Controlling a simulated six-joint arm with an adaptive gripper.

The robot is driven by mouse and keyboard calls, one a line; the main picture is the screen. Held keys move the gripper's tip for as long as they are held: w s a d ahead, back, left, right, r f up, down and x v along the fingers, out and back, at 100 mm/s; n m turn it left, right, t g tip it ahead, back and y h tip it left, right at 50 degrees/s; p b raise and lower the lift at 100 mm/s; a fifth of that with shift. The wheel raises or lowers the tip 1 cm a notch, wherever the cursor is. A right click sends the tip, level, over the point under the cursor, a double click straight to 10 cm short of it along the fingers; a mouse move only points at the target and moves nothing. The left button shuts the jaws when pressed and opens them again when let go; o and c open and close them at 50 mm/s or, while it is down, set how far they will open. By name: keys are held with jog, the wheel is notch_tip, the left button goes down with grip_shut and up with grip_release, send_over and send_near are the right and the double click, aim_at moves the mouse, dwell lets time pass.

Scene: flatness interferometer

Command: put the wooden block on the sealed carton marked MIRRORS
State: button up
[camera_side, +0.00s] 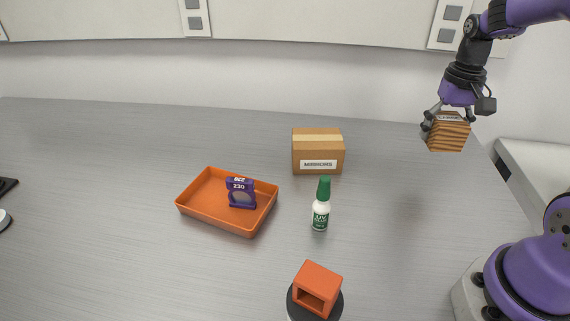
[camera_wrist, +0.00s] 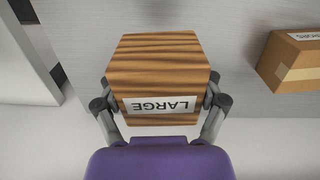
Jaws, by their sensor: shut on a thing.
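The wooden block (camera_side: 447,133) has striped grain and is held in my gripper (camera_side: 446,115) above the table at the right of the side view. In the wrist view the block (camera_wrist: 158,75) fills the middle, with a label reading LARGE, and the gripper's fingers (camera_wrist: 160,95) press on its two sides. Part of the carton (camera_wrist: 292,62) shows at the right of the wrist view.
An orange tray (camera_side: 194,208) holds a purple piece marked 230 (camera_side: 241,194). A white bottle with a green cap (camera_side: 320,206) stands in front of the carton. An orange hollow block (camera_side: 317,287) sits on a dark round base. The table between block and carton is clear.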

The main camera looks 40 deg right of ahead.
jog(key=w+a+r, duration=0.3)
jog(key=a, duration=0.6)
jog(key=w+a+r+m, duration=0.1)
jog(key=w+a+r, duration=0.15)
jog(key=a, duration=0.55)
jog(key=w+a+r, duration=0.3)
jog(key=w+a, duration=0.1)
jog(key=a, duration=0.5)
send_over(331, 147)
notch_tip(331, 147, down, 7)
jog(key=shift+a, duration=0.1)
jog(key=shift+f, duration=2.1)
jog(key=o, duration=1.1)
jog(key=shift+f, duration=0.15)
